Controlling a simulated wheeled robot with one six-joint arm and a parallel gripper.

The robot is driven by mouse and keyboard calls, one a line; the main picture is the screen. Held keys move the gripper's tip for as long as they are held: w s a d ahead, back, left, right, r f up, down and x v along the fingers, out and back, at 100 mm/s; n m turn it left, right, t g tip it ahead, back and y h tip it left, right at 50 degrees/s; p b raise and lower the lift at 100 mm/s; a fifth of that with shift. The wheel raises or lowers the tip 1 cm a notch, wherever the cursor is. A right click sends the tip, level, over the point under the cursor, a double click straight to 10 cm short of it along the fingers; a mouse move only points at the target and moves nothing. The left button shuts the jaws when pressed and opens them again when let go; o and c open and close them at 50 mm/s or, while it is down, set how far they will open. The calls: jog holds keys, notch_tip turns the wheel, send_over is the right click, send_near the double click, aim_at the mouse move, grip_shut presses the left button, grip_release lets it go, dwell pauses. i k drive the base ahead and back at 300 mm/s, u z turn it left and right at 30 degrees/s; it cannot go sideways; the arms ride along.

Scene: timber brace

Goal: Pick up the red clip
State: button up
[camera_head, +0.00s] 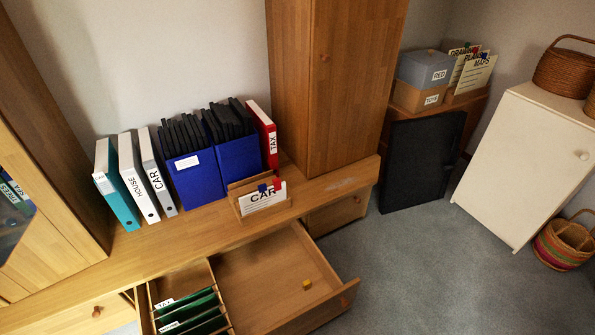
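A small red clip (277,184) sits on the top edge of the white CAR card (268,199). The card stands in a wooden holder (254,211) on the low wooden cabinet. A blue clip (262,188) is just left of the red one on the same edge. Another small reddish clip (476,50) appears on the cards in the box at the back right; it is too small to make out well. My gripper is not in view.
An open drawer (262,256) juts out below the holder, with green folders (186,312) and a small yellow object (307,285). Binders and blue file boxes (197,178) stand left of the holder. A tall wooden cabinet (335,80) rises behind right. Carpet (420,270) is clear at right.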

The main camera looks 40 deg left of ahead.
aim_at(276, 181)
jog(key=i, duration=3.5)
jog(key=u, duration=4.05)
jog(key=i, duration=0.5)
jog(key=z, duration=0.1)
